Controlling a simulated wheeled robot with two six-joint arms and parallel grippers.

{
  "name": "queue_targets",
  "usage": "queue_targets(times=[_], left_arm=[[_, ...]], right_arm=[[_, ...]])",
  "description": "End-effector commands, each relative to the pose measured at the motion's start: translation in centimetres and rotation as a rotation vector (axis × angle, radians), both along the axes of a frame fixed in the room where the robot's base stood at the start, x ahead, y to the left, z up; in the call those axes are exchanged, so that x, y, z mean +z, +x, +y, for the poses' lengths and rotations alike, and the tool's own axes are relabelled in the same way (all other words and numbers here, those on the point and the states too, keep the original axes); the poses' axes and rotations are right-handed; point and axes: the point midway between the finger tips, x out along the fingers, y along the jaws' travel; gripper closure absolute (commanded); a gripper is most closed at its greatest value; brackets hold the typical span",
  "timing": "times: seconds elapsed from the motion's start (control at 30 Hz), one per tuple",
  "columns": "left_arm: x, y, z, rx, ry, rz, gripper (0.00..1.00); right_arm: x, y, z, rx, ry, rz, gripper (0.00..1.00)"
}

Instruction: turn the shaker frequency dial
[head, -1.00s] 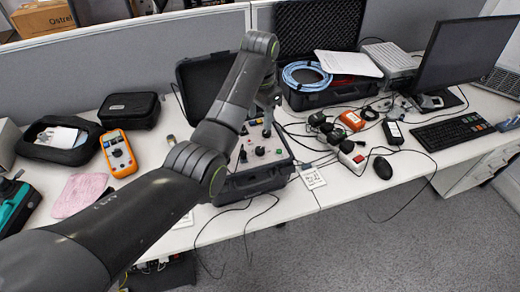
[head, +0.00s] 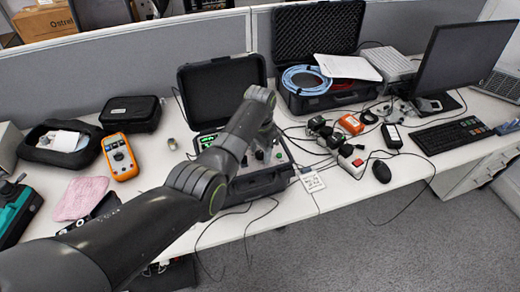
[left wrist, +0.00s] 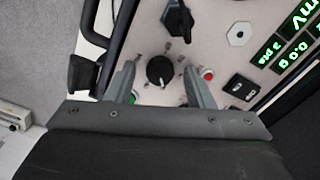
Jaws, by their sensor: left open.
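The shaker control case (head: 262,186) stands open on the desk, its panel partly hidden behind my left arm in the head view. In the left wrist view a small round black dial (left wrist: 160,70) with a white pointer mark sits on the light panel. A larger black knob (left wrist: 179,18) is above it. I cannot read which one is labelled frequency. My left gripper (left wrist: 160,88) is open, one finger on either side of the small dial. I cannot tell whether they touch it. In the head view this gripper is mostly hidden by its own arm. My right gripper is not in view.
Near the dial are a red button (left wrist: 207,73), rocker switches (left wrist: 240,88) and a lit green display (left wrist: 293,45). An orange multimeter (head: 120,156) lies left of the case. Cables and adapters (head: 350,158) crowd its right side. The raised lid (head: 215,88) stands behind.

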Motion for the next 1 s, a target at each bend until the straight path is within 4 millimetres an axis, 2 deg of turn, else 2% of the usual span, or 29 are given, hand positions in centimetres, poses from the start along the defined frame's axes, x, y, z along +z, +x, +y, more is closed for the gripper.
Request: queue_targets(times=[0.07, 0.4, 0.73, 1.0], left_arm=[[0.0, 0.0, 0.0, 0.0, 0.0, 0.0, 0.53], [0.0, 0.0, 0.0, 0.0, 0.0, 0.0, 0.96], [0.1, 0.0, 0.0, 0.054, 0.001, 0.001, 0.96], [0.2, 0.0, 0.0, 0.235, 0.001, 0.002, 0.96]], right_arm=[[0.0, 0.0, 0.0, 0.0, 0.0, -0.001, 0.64], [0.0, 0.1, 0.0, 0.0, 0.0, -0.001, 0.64], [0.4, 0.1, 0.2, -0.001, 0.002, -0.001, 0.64], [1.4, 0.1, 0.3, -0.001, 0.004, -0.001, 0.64]])
